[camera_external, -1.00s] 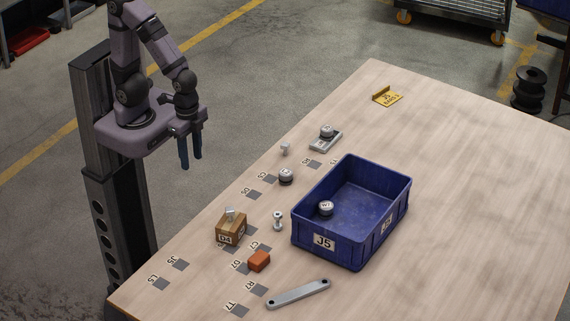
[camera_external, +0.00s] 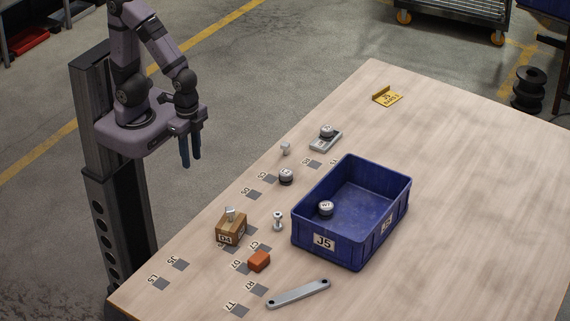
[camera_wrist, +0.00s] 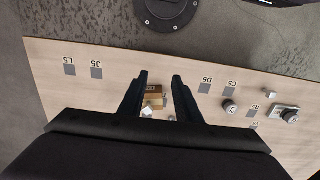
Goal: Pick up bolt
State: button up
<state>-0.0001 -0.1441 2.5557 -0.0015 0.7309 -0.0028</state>
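Several small metal parts could be the bolt. A small grey bolt-like piece (camera_external: 285,148) stands near the table's far-left edge; it also shows at the right of the wrist view (camera_wrist: 271,94). A silver piece with wide ends (camera_external: 278,220) stands left of the blue bin. Another small metal piece (camera_external: 230,213) sits on the brown box marked D4 (camera_external: 231,231). The box shows between my fingers in the wrist view (camera_wrist: 154,93), well below them. My gripper (camera_external: 190,163) is open and empty, pointing down, high and left of the table edge.
A blue bin marked J5 (camera_external: 344,252) holds a round weight (camera_external: 326,208). Another weight (camera_external: 286,176), a weight on a metal tray (camera_external: 327,131), an orange block (camera_external: 259,261), a flat bar (camera_external: 299,293) and a yellow sign (camera_external: 387,97) are around it. The table's right side is clear.

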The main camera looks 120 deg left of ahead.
notch_tip(320, 180, up, 5)
jog(key=w+a+f+n+t+h+b, duration=0.1)
jog(key=w+a+f+n+h+b, duration=0.15)
jog(key=w+n+h+b, duration=0.95)
jog(key=w+a+r+n+t+y+b, duration=0.1)
jog(key=w+a+r+n+t, duration=0.1)
jog(key=w+a+n+t, duration=0.8)
jog(key=n+g, duration=0.3)
send_near(278, 225)
jog(key=shift+w+d+r, duration=0.1)
jog(key=shift+w+d, duration=0.05)
jog(key=shift+d, duration=0.3)
jog(key=shift+w+d+r, duration=0.1)
jog(key=shift+w+d, duration=0.1)
jog(key=shift+d, duration=0.25)
jog(key=shift+f, duration=0.3)
jog(key=shift+p+x, duration=0.85)
jog(key=shift+x, duration=2.8)
jog(key=shift+w+a+r, duration=0.1)
jog(key=shift+w+r, duration=0.05)
jog(key=shift+w, duration=0.05)
